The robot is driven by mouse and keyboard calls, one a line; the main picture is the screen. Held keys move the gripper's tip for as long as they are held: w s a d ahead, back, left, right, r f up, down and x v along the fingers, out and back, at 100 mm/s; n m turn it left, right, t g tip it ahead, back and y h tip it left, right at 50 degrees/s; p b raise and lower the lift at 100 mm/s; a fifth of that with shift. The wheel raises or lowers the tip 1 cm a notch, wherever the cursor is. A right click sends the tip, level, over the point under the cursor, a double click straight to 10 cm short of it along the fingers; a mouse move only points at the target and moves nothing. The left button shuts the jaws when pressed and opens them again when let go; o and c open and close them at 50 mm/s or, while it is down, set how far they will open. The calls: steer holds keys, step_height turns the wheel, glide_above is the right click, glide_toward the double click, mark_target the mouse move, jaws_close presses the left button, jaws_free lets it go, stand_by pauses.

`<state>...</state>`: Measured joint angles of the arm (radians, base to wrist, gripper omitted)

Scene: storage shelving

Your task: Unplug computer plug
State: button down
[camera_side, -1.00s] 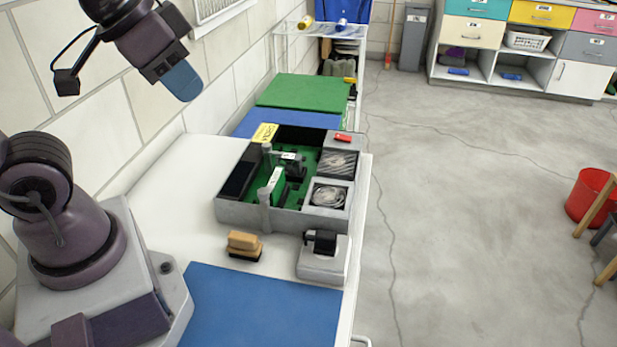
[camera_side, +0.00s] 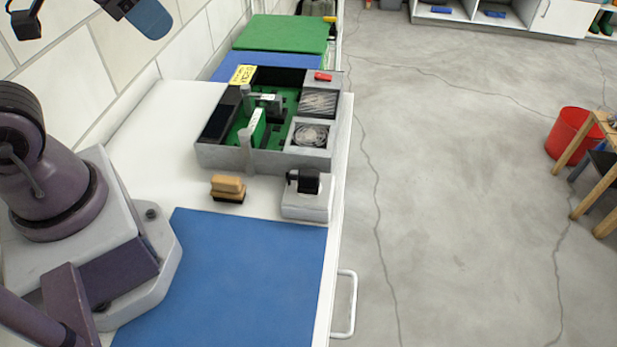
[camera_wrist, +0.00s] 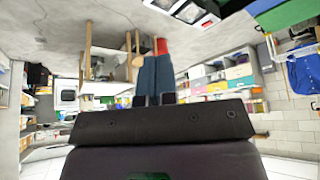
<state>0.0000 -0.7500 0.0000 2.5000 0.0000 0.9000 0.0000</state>
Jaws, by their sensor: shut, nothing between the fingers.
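The black computer plug (camera_side: 306,181) sits on a small white-grey socket box (camera_side: 305,206) on the white worktop, in front of the open computer case (camera_side: 228,158). My gripper (camera_side: 150,20) is at the upper left of the side view, high above the worktop and well apart from the plug. Its blue fingers (camera_wrist: 154,75) show in the wrist view, side by side and closed with nothing between them. The plug is hard to make out in the wrist view.
A wooden brush (camera_side: 228,187) lies left of the socket box. A blue mat (camera_side: 230,265) covers the front of the worktop (camera_side: 170,130). The computer case holds green boards and a fan. The tiled wall borders the left; open floor lies right.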

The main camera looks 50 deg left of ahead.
steer(key=c, duration=1.8)
jaws_free()
steer(key=shift+c, duration=0.2)
steer(key=o, duration=0.4)
steer(key=shift+c, duration=0.2)
steer(key=o, duration=0.3)
steer(key=shift+w+d+f, duration=0.1)
steer(key=shift+f, duration=0.15)
steer(key=o, duration=0.6)
steer(key=shift+w+d+f+g, duration=0.25)
steer(key=shift+f+g, duration=0.15)
steer(key=shift+f, duration=0.15)
steer(key=shift+w+d+f+g, duration=0.1)
steer(key=shift+w+f+g, duration=0.15)
steer(key=shift+f+g, duration=0.2)
steer(key=m+g, duration=0.4)
steer(key=m, duration=0.5)
glide_above(309, 172)
step_height(309, 172, down, 19)
